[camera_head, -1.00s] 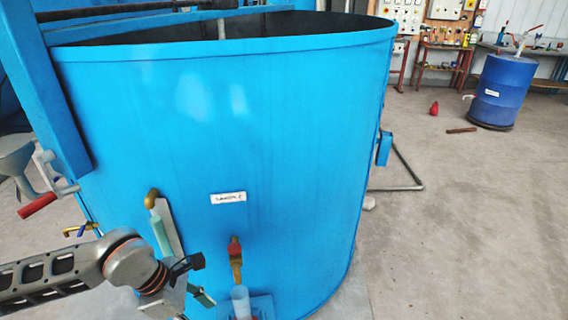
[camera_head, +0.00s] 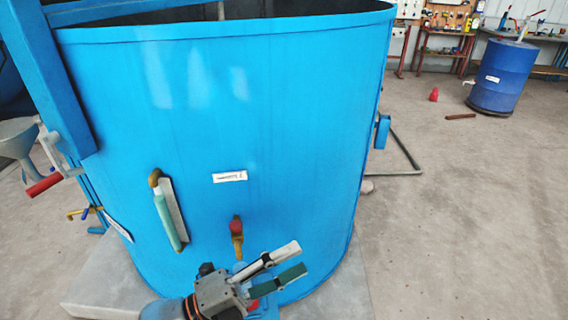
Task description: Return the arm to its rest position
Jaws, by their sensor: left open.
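My left gripper (camera_head: 299,258) is at the lower middle of the head view, in front of the lower wall of a large blue tank (camera_head: 280,120). Its two fingers, one pale and one dark green, point right and are spread with nothing between them. My arm comes in from the bottom edge. A brass tap with a red handle (camera_head: 237,228) sits on the tank wall just above and left of the fingers. A bluish container below the tap is mostly hidden by the gripper. My right gripper is not in view.
A sight tube (camera_head: 168,215) is on the tank left of the tap. A red-handled crank (camera_head: 43,186) and funnel (camera_head: 16,137) stand at the far left. A blue drum (camera_head: 502,78) stands at the back right. The concrete floor (camera_head: 470,210) on the right is mostly clear.

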